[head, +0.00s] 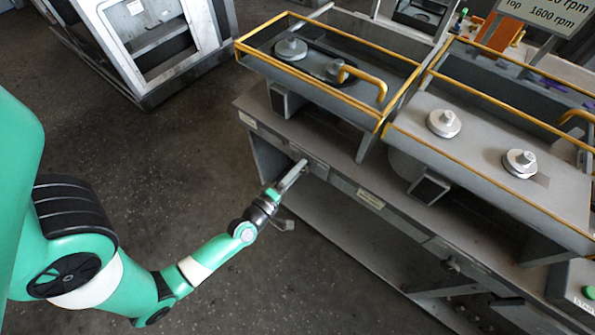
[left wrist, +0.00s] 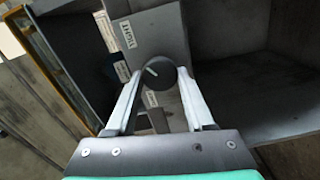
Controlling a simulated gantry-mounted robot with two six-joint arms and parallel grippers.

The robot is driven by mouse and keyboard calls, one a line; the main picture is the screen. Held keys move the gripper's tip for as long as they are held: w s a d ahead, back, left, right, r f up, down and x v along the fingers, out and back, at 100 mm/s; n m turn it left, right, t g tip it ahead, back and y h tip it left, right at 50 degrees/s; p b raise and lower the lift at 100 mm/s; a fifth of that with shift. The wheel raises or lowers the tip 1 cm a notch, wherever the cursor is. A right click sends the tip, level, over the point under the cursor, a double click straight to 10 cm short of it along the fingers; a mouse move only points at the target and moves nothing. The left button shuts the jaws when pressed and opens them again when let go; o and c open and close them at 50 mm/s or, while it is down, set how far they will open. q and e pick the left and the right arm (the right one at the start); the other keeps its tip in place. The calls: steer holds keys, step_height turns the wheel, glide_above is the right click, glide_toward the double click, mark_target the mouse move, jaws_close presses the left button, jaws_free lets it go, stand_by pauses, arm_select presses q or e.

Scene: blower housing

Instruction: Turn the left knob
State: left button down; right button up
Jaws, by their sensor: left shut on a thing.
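The left knob (left wrist: 158,75) is round and dark with a pale pointer line, and sits on a grey panel. My left gripper (left wrist: 157,77) is shut on it, one pale finger on each side. The pointer line is tilted in the wrist view. In the head view my left gripper (head: 301,164) reaches the front face of the grey bench at its left part; the knob is too small and covered to make out there. My right gripper is in neither view.
The grey bench (head: 341,166) carries two yellow-railed housings; the left one (head: 262,52) has a yellow handle (head: 362,80). White labels (left wrist: 126,34) lie beside the knob. An open recess (left wrist: 235,100) is right of it in the wrist view. The floor (head: 150,150) left of the bench is clear.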

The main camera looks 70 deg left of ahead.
arm_select(q)
steer(key=n+b, duration=0.1)
steer(key=n, duration=0.4)
steer(key=shift+f, duration=0.1)
stand_by(0.4)
steer(key=shift+c, duration=1.4)
jaws_free()
steer(key=p+v, duration=0.1)
steer(key=v, duration=1)
steer(key=shift+s+d, duration=0.2)
steer(key=shift+s, duration=0.1)
